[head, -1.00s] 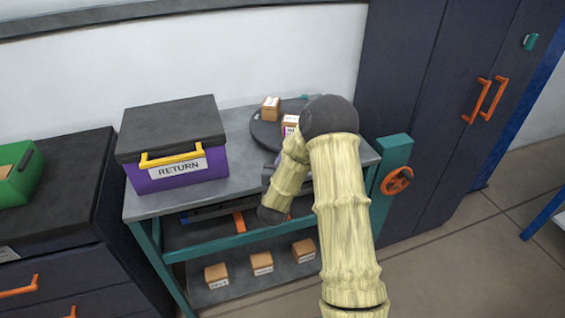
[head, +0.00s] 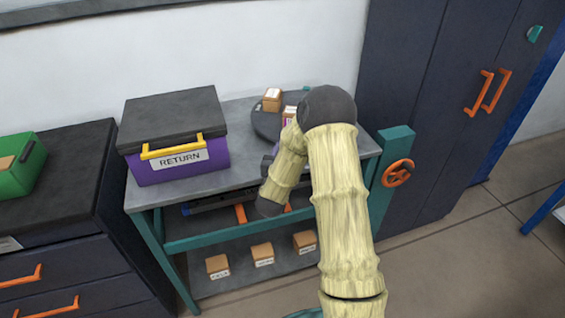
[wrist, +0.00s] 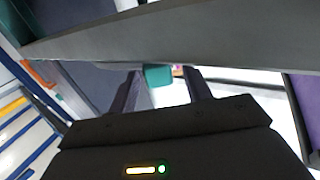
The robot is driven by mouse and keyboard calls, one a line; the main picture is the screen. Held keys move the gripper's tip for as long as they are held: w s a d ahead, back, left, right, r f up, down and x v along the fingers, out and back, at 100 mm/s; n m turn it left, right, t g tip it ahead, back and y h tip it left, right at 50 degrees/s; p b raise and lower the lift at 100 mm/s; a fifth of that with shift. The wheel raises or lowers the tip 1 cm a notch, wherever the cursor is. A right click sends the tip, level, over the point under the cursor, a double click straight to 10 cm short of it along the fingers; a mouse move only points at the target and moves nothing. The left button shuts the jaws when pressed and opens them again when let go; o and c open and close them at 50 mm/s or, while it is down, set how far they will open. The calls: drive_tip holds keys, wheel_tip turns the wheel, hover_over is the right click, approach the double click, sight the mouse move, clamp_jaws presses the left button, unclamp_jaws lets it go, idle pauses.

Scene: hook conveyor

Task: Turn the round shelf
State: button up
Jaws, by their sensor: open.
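The round shelf (head: 266,121) is a dark grey disc on the right part of the grey table top. Small brown boxes stand on it, one at its back (head: 271,100) and one partly behind my arm (head: 289,114). My arm covers its right and front parts. My gripper (wrist: 161,74) is open in the wrist view, its two fingers pointing away. A small teal block (wrist: 158,76) shows between the fingers; I cannot tell whether they touch it. A wide grey slab (wrist: 200,35) crosses the wrist view close by.
A purple RETURN box (head: 178,150) with a black lid stands left on the table (head: 233,182). Several labelled boxes sit on the lower shelf. A teal post with an orange wheel (head: 397,173) stands right, before a dark cabinet (head: 440,110). Dark drawers are left.

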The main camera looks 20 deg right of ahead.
drive_tip(key=p+v, duration=0.5)
drive_tip(key=v, duration=1.2)
drive_tip(key=shift+c, duration=0.4)
